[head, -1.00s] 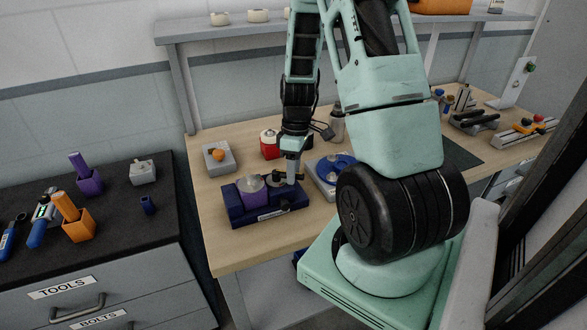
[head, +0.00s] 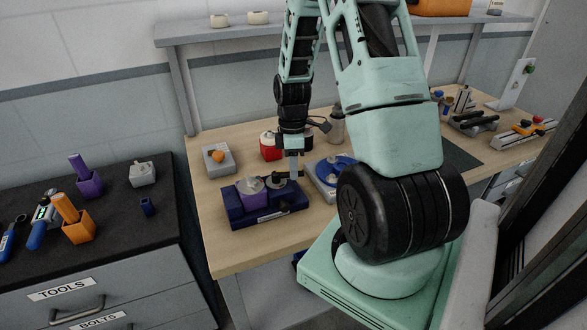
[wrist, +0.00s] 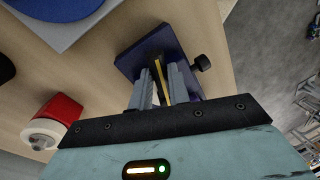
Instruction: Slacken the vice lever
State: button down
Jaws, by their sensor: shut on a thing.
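The vice (head: 266,214) is a dark blue block with a pale label on its front, on the near left part of the wooden bench. A purple piece with a grey round top (head: 251,186) sits in its left part. My gripper (head: 293,178) points down over the right part of the vice. In the wrist view my gripper (wrist: 161,90) is shut on a dark bar with a yellow stripe, the vice lever (wrist: 159,72). The blue vice (wrist: 138,60) and a black knob (wrist: 202,62) show around it. My fingers hide part of the lever.
A red canister (head: 269,148) with a white top stands behind the vice. A grey unit with a blue round part (head: 325,172) lies close on the right. A grey box with an orange ball (head: 218,158) is at the back left. Bare bench lies in front.

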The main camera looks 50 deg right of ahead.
jog(key=shift+w+d+n+p, duration=0.2)
jog(key=shift+w+n+p, duration=0.05)
jog(key=shift+n, duration=0.4)
jog(key=shift+w+d+n+p, duration=0.15)
jog(key=shift+w+n+p, duration=0.1)
jog(key=shift+n, duration=0.4)
jog(key=c, duration=1.3)
grip_release()
jog(key=shift+c, duration=0.2)
notch_tip(320, 180, up, 17)
jog(key=w+d+b, duration=0.2)
jog(key=shift+w, duration=0.35)
